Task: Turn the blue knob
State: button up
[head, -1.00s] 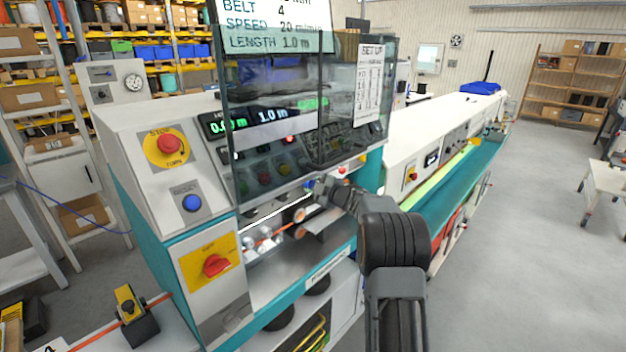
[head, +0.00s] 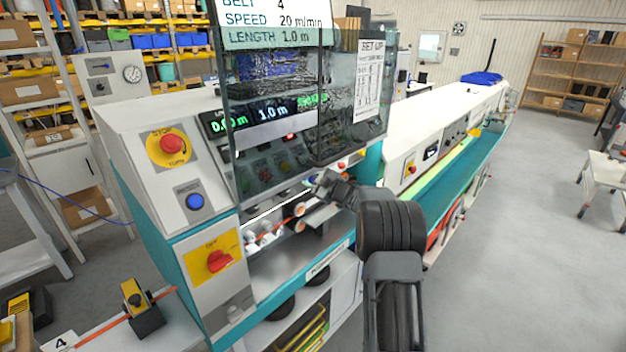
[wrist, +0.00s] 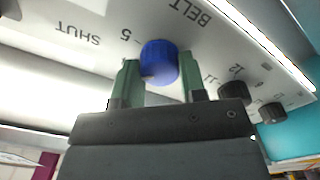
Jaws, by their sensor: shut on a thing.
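The blue knob (wrist: 159,60) shows in the wrist view on a pale panel, beside printing that reads BELT, 5 and SHUT upside down. My gripper (wrist: 159,74) has one green finger on each side of the knob and is shut on it. The fingers hide parts of the knob's sides. In the head view my gripper (head: 316,182) reaches under the clear guard at the machine's front, and my wrist largely hides the knob there.
Black knobs (wrist: 235,93) sit right of the blue knob on the same panel. The clear guard (head: 290,110) hangs just above my wrist. Rollers with an orange cable (head: 265,237) lie left of my gripper. Open floor (head: 530,240) is at the right.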

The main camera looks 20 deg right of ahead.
jog(key=o, duration=0.9)
jog(key=b+v, duration=0.4)
jog(key=v, duration=0.9)
jog(key=shift+s+d, duration=0.1)
jog(key=shift+s, duration=0.25)
